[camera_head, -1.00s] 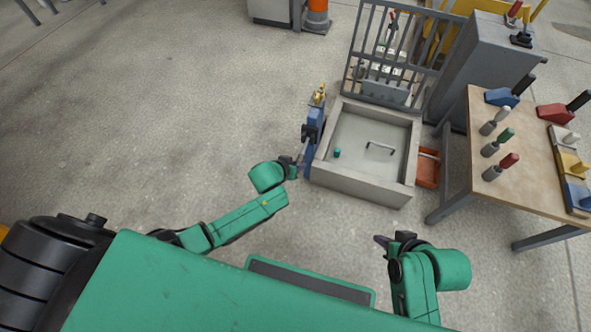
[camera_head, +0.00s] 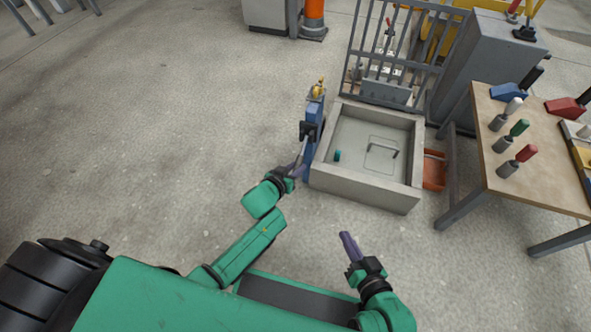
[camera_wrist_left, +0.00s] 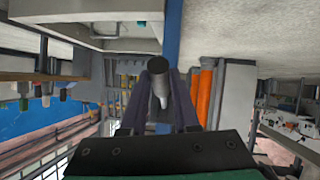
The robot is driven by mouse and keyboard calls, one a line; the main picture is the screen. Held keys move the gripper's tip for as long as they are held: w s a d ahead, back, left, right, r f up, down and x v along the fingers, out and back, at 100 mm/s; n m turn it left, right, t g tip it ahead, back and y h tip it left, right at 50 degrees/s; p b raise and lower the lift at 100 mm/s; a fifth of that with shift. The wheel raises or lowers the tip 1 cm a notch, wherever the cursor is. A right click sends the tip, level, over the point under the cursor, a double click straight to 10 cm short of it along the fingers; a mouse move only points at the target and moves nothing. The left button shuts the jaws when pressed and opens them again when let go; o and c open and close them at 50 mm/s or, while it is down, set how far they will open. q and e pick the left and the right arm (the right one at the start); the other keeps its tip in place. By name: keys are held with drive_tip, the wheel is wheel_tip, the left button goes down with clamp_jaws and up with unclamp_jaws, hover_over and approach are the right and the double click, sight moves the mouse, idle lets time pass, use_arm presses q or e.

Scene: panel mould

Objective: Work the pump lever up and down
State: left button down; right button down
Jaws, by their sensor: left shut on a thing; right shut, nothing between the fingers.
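The pump (camera_head: 313,115) is a blue post with a brass top, fixed at the left side of a grey basin. Its lever (camera_head: 302,150) is a thin grey rod coming down from a dark bracket on the post. My left gripper (camera_head: 298,171) is shut on the lever's end. In the left wrist view the lever's round grey end (camera_wrist_left: 158,82) sits between the two purple fingers, with the blue post behind. My right gripper (camera_head: 347,238) is shut and empty, in front of the basin and apart from it.
The basin (camera_head: 365,190) holds a small teal cylinder (camera_head: 337,155) and a handle (camera_head: 383,150) on its floor. An orange tray (camera_head: 434,170) is right of it, then a wooden table (camera_head: 540,190) with tools. A barred gate (camera_head: 400,50) stands behind. The floor at left is clear.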

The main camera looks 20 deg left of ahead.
use_arm(q)
drive_tip(key=shift+w+r, duration=0.1)
drive_tip(key=shift+r, duration=0.05)
drive_tip(key=c, duration=0.7)
unclamp_jaws()
drive_tip(key=shift+o, duration=0.2)
drive_tip(key=p+v, duration=0.7)
drive_tip(key=v, duration=0.7)
drive_tip(key=shift+s, duration=0.25)
use_arm(e)
drive_tip(key=d+r+n+g+h, duration=0.1)
drive_tip(key=d+r+g+h, duration=0.1)
drive_tip(key=d+r+g, duration=0.2)
wheel_tip(320, 180, up, 2)
drive_tip(key=shift+r, duration=0.2)
